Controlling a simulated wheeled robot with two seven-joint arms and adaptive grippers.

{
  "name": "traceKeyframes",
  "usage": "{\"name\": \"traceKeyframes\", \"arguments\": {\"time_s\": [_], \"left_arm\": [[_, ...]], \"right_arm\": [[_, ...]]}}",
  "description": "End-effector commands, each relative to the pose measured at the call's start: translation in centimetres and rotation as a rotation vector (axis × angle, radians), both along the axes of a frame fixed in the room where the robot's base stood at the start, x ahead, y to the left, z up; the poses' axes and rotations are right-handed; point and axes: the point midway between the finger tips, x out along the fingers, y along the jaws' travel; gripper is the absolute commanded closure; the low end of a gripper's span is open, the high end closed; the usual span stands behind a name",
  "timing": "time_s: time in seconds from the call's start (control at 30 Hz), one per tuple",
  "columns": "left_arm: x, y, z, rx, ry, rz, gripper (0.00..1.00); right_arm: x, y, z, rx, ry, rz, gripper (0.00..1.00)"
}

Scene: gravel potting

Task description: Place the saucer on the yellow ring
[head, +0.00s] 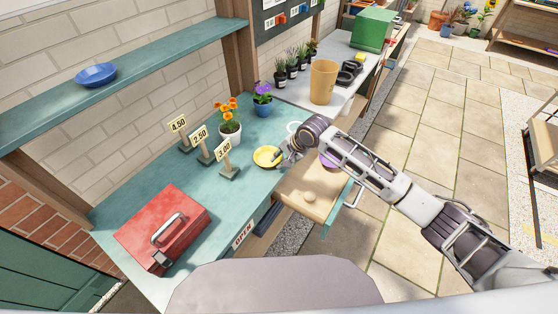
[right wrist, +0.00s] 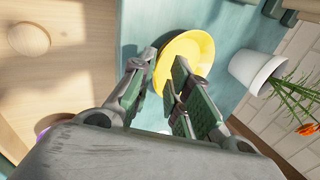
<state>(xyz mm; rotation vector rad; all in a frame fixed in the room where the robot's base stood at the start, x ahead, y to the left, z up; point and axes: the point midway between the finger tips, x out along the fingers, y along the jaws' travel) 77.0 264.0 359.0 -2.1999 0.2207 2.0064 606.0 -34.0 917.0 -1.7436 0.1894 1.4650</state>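A round yellow saucer (head: 266,156) is on or just above the teal counter, near its front edge. In the right wrist view the saucer (right wrist: 192,50) shows dark shadow along its edge. My right gripper (head: 284,156) is at its right side. In the right wrist view the two fingers (right wrist: 166,60) straddle the saucer's rim, one outside and one over its inner face. A narrow gap shows between the fingers, and I cannot tell whether they clamp the rim. I cannot make out a separate yellow ring. My left gripper is not in view.
Price signs (head: 201,146), an orange-flowered pot (head: 230,134) and a purple-flowered pot (head: 262,100) stand behind. A red toolbox (head: 160,225) is at left. A blue dish (head: 96,75) is on the shelf.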

Motion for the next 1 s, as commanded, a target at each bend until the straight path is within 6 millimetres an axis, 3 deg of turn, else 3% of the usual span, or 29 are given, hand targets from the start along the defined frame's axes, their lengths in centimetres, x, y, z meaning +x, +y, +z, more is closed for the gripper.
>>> {"name": "traceKeyframes", "arguments": {"time_s": [0.6,1.0], "left_arm": [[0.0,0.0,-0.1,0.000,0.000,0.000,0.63],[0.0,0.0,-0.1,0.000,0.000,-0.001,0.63]], "right_arm": [[-2.5,-3.0,7.0,0.001,0.000,0.000,0.82],[-3.0,-3.6,8.3,0.000,0.001,0.001,0.82]]}}
